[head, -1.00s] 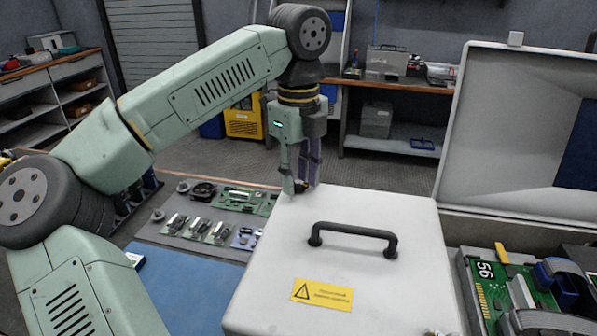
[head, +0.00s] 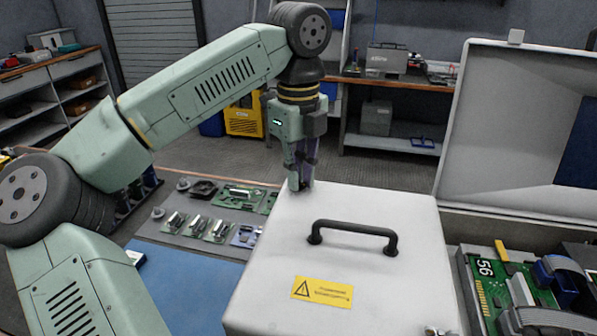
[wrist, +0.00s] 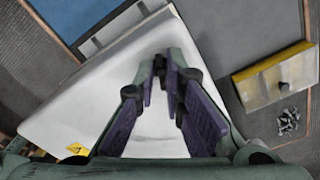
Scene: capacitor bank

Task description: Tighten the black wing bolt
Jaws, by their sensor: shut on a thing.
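The black wing bolt (wrist: 172,88) shows in the wrist view as a dark piece between my fingertips. It is at the far left corner of the white cover (head: 385,215), which also shows in the wrist view (wrist: 85,105). My gripper (head: 301,183) points down at that corner in the head view, with its purple-padded fingers shut on the bolt. In the wrist view my gripper (wrist: 172,78) hides part of the bolt. In the head view the fingers cover most of it. I cannot tell how deep the bolt sits.
A black handle (head: 352,230) rises from the cover above a yellow warning label (head: 322,292). A small fitting (head: 438,331) shows at the near right corner. Circuit boards (head: 198,226) lie to the left, a raised lid (head: 490,130) stands right. Several loose screws (wrist: 288,120) show in the wrist view.

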